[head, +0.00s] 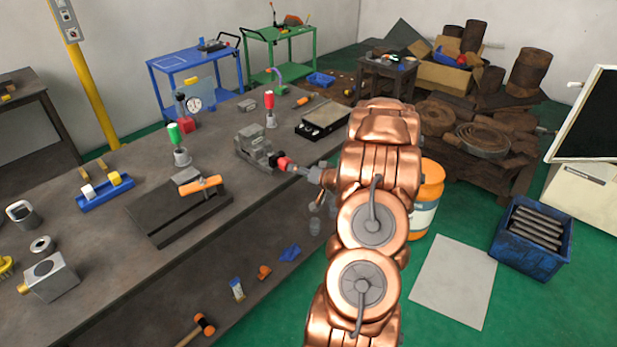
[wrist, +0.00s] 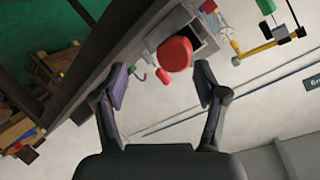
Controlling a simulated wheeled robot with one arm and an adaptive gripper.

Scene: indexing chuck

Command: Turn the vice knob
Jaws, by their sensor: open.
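The grey vice (head: 256,147) stands on the dark workbench, near its front edge. Its red knob (head: 285,163) faces my arm. My gripper (head: 301,168) is at the knob's right in the head view, very close to it. In the wrist view the knob is a round red disc (wrist: 175,54), a little above and right of the middle. My gripper (wrist: 160,84) is open there, with one finger on each side and nothing between the pads. The knob appears just beyond the fingertips. I cannot tell whether they touch it.
A black tray (head: 323,120) lies right of the vice. An orange barrel (head: 428,195) stands behind my arm. Green floor is free beside the grey mat (head: 453,278).

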